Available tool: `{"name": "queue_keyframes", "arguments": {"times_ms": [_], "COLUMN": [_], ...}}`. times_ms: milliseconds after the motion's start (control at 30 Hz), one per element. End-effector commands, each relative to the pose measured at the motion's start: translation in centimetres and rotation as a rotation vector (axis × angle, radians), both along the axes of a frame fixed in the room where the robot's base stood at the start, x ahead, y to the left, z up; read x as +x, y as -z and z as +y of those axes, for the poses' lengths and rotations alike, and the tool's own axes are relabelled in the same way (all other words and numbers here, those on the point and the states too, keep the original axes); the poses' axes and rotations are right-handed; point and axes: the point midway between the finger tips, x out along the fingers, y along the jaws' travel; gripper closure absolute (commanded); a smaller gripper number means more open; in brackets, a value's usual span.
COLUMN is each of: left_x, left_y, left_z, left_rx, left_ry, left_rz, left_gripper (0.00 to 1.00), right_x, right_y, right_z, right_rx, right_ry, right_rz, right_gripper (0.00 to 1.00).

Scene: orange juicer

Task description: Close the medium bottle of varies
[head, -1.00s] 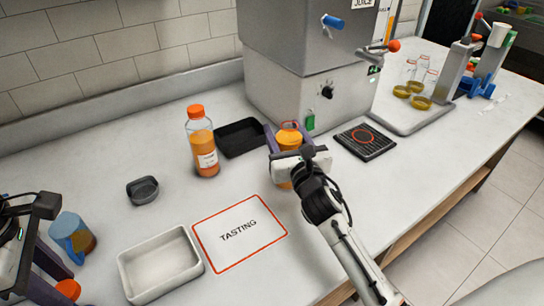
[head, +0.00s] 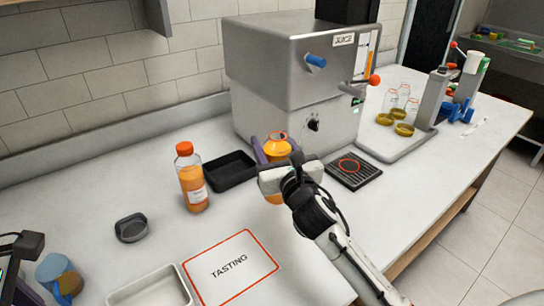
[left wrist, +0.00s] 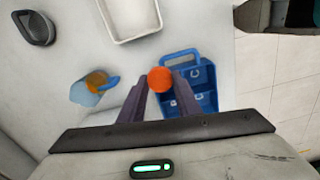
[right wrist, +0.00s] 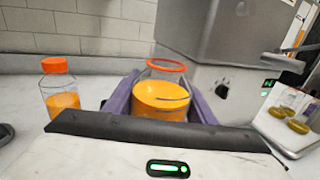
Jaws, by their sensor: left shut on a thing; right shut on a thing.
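My right gripper (head: 273,155) is shut on an open clear bottle of orange juice (head: 277,146) with a red-orange ring at its neck. In the right wrist view, this bottle (right wrist: 160,98) stands upright between the purple fingers, with no cap on its mouth. My left gripper (left wrist: 160,82) is shut on a round orange cap (left wrist: 159,78), well away from the bottle. In the head view, only part of the left gripper shows at the lower left edge and the cap is out of frame.
A capped juice bottle (head: 192,178) stands left of the held one, beside a black tray (head: 229,171). The juicer (head: 290,110) is close behind. A TASTING card (head: 230,267), white tray (head: 150,292), grey dish (head: 131,228) and blue mug (head: 58,276) occupy the front. A blue crate (left wrist: 205,76) lies below the left gripper.

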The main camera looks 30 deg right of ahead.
Motion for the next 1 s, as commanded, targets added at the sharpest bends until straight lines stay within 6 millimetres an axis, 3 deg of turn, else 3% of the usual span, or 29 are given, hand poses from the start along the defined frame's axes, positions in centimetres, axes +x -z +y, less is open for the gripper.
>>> {"name": "queue_keyframes", "arguments": {"times_ms": [33, 100, 267, 1000], "left_x": [0.0, 0.0, 0.0, -0.1], "left_y": [-0.4, -0.6, -0.7, -0.8], "left_z": [0.0, 0.0, 0.0, 0.0], "left_rx": [0.0, 0.0, 0.0, 0.0], "left_ry": [0.0, 0.0, 0.0, 0.056], "left_rz": [0.0, 0.0, 0.0, 0.0], "left_gripper": [0.9, 0.9, 0.9, 0.9], "right_x": [0.0, 0.0, 0.0, -0.7], "right_y": [-1.5, -2.4, -3.5, -3.0], "right_z": [0.0, 0.0, 0.0, 0.4], "right_rx": [-0.004, -0.002, 0.001, -0.001], "right_ry": [-0.002, -0.002, -0.001, -0.008], "right_rz": [-0.009, -0.008, -0.005, -0.001], "right_gripper": [1.0, 1.0, 1.0, 1.0]}}
